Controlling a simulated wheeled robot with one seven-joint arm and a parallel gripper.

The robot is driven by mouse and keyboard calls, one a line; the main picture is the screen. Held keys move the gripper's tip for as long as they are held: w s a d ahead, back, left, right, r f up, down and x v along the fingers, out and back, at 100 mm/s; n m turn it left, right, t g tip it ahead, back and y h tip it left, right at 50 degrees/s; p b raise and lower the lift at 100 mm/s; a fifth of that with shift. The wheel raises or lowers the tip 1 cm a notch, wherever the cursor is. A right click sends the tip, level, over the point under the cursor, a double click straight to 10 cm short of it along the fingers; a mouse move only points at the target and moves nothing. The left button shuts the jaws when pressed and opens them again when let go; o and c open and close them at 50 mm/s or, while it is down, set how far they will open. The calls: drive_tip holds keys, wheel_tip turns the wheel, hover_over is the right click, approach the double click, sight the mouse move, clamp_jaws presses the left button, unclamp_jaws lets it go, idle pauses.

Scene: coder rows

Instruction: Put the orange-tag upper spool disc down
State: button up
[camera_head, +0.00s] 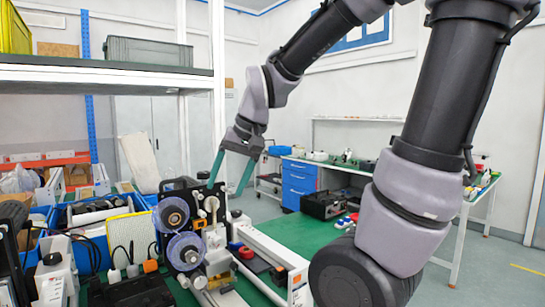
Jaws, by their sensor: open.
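The upper spool disc (172,214), a translucent bluish disc with a dark hub, sits upright on the front of a black-panelled coder machine (193,194). A similar lower spool disc (186,251) sits just below it. I cannot make out an orange tag on the upper disc; a small orange piece (150,266) shows beside the lower one. My gripper (228,188) points down with its two teal fingers spread apart and nothing visible between them. It is right of the upper disc and apart from it in the picture, by the machine's upper right edge.
A rail-like white conveyor (270,247) runs right of the machine over a green bench. Blue bins (90,213) with parts crowd the left. A shelf (100,76) with a grey crate (148,51) hangs above. A workbench (335,167) and open floor lie behind.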

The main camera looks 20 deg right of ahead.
drive_tip(key=s+d+r+m+t+h, duration=0.1)
drive_tip(key=s+d+r+m+t, duration=0.1)
drive_tip(key=s+d+r, duration=0.4)
drive_tip(key=shift+d+r+t, duration=0.15)
drive_tip(key=shift+d+t, duration=0.45)
drive_tip(key=shift+d, duration=0.65)
